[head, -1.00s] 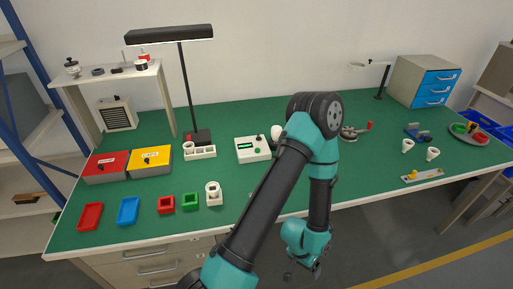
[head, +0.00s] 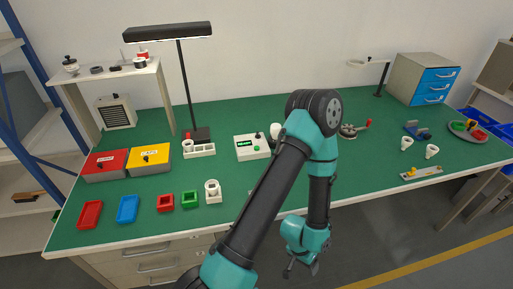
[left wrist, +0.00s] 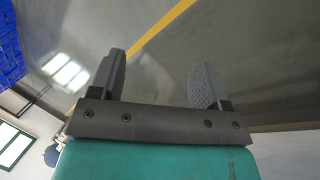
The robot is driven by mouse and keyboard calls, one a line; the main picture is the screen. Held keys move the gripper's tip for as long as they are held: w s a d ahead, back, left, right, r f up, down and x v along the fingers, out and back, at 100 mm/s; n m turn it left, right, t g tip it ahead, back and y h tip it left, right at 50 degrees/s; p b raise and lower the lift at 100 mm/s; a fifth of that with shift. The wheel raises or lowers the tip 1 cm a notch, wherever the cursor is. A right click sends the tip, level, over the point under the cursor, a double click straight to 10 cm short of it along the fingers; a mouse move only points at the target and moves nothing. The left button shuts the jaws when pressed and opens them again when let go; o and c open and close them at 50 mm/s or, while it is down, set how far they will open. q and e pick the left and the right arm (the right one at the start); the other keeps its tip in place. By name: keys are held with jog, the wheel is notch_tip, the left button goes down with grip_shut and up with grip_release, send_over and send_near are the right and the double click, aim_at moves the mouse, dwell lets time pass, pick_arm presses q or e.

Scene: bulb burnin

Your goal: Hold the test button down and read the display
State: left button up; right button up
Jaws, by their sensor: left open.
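The tester (head: 253,153) is a white box near the middle of the green bench in the head view. It has a small dark display (head: 244,143) with green characters too small to read. A green button (head: 256,149) and a black knob (head: 257,135) show on its top. A white bulb-like thing (head: 276,131) stands at its right, partly hidden by my left arm. My left gripper (head: 300,270) hangs below the bench's front edge, well away from the tester. In the left wrist view its two fingers (left wrist: 160,68) are apart and empty, over the floor. My right gripper is not seen.
Red (head: 106,165) and yellow (head: 150,159) bins, coloured trays and a lamp (head: 184,90) stand on the left. A white socket block (head: 200,151) is left of the tester. A blue-drawer cabinet (head: 425,80) stands back right.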

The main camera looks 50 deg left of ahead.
pick_arm(q)
grip_shut()
dwell(0.4)
dwell(0.9)
